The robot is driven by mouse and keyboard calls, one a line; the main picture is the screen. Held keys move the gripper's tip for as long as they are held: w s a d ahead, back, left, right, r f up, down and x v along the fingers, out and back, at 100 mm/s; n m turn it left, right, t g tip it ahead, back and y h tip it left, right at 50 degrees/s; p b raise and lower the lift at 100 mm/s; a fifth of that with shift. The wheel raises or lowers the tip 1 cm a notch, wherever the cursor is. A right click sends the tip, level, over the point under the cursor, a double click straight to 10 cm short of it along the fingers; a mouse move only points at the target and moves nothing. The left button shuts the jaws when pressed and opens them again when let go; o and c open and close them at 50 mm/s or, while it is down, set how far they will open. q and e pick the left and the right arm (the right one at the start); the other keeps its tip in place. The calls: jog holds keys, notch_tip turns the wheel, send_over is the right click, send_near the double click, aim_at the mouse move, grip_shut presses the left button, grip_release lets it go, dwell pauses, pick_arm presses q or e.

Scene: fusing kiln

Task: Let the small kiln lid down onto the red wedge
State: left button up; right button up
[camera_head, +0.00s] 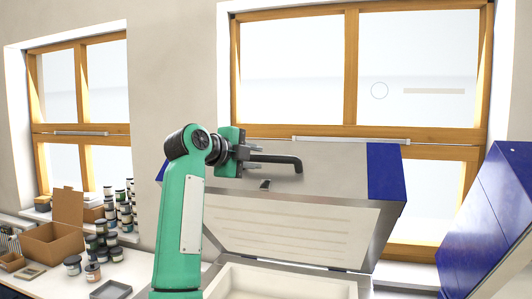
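The small kiln lid (300,228) stands raised and tilted, its pale lined underside facing me. It has a blue side panel (385,172) and a black bar handle (283,160) at its upper edge. Below it is the pale open kiln body (285,285), cut off by the bottom edge. I see no red wedge.
A large blue slanted panel (490,220) stands close at the right. On the left bench are an open cardboard box (50,243), several small jars (105,245) and a dark tray (110,290). Wood-framed windows line the wall behind the lid.

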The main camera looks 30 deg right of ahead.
aim_at(263, 159)
jog(key=p+x, duration=0.1)
jog(key=x, duration=0.4)
jog(key=shift+w+d, duration=0.1)
jog(key=shift+d, duration=0.05)
grip_shut()
